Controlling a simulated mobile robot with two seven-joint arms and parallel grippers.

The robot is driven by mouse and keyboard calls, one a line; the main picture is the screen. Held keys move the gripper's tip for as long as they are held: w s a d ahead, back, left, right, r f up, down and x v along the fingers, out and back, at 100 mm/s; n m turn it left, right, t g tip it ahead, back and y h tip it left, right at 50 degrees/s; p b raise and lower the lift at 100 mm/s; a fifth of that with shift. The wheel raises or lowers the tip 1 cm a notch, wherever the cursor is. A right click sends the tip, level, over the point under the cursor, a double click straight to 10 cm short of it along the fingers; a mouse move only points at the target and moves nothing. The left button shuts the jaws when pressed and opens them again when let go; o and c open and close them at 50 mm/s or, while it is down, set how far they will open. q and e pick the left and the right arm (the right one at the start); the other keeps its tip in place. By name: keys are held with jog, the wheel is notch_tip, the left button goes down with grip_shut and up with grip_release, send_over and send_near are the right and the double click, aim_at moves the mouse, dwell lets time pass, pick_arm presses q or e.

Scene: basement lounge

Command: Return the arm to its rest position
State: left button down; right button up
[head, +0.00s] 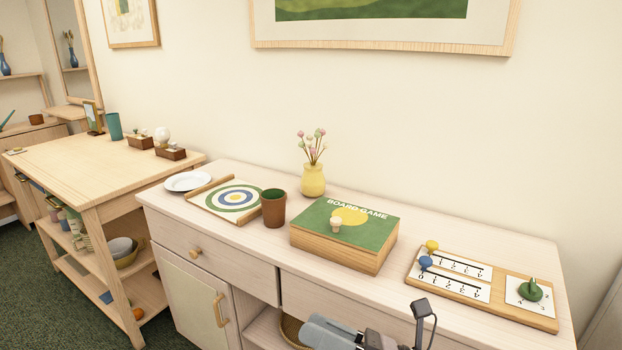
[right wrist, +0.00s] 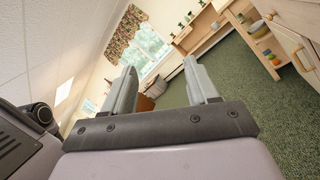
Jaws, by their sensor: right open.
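My right gripper (head: 405,347) shows at the bottom edge of the head view, in front of the pale sideboard (head: 480,238), with only part of it and its arm in frame. In the right wrist view its two fingers (right wrist: 163,88) stand apart with nothing between them. They point out into the room, over the green carpet and towards a window. My left gripper is not in either view.
On the sideboard are a board game box (head: 343,235), a brown cup (head: 273,208), a target board (head: 232,199), a yellow vase (head: 313,180), a white plate (head: 188,181) and a scoring board (head: 470,282). A wooden table (head: 95,165) stands left. Green carpet (right wrist: 225,85) is open.

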jog(key=s+d+f+m+t+h+p, duration=0.1)
jog(key=d+f+m+t+h, duration=0.4)
jog(key=m, duration=0.8)
jog(key=d+f+m+t+h+p, duration=0.1)
jog(key=d+f+m+t+h, duration=0.2)
jog(key=d+f+m+h, duration=0.7)
jog(key=s+d+f+m+g+h, duration=0.1)
jog(key=s+f+m+g, duration=0.1)
jog(key=s+f+m, duration=0.2)
jog(key=s+d+f+m+g, duration=0.2)
jog(key=s+f+m+g, duration=0.1)
jog(key=s+m, duration=0.6)
jog(key=f+m+p, duration=0.1)
jog(key=m, duration=0.2)
jog(key=shift+d+f+m+h, duration=0.25)
jog(key=shift+f+m+h, duration=0.05)
jog(key=shift+h, duration=0.1)
